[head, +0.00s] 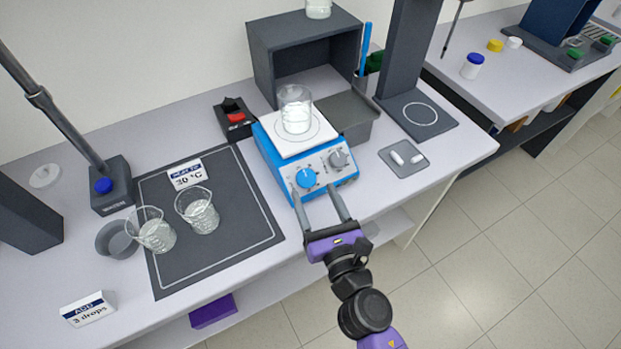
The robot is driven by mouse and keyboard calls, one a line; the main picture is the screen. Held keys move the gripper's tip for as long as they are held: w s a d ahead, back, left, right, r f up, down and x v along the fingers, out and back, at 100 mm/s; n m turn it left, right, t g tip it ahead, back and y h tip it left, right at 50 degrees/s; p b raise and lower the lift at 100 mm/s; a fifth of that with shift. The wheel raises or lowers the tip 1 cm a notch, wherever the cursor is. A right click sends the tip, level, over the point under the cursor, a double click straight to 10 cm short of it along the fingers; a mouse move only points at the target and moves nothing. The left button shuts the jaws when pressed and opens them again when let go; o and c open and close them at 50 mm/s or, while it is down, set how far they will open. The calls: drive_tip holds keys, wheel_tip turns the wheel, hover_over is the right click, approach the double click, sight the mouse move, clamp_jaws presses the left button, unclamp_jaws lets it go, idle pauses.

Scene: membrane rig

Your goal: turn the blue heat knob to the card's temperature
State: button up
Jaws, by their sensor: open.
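The blue heat knob (306,178) is on the left of the front panel of a blue hotplate stirrer (265,150). A grey knob (338,158) sits to its right on the same panel. My gripper (318,192) is open and empty in front of the panel. Its fingers point toward the knobs, the left one close below the blue knob. Contact cannot be told.
Two beakers (152,232) (199,212) stand on the dark mat (225,262). A black box with a red switch (236,118) is left of the hotplate. A grey pad with white stir bars (404,160) lies right. A card (88,309) reads "ADD 3 drops".

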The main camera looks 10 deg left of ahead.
sight(307, 178)
drive_tip(key=shift+p+x, duration=0.4)
drive_tip(key=shift+x, duration=2.05)
drive_tip(key=shift+c, duration=0.4)
clamp_jaws()
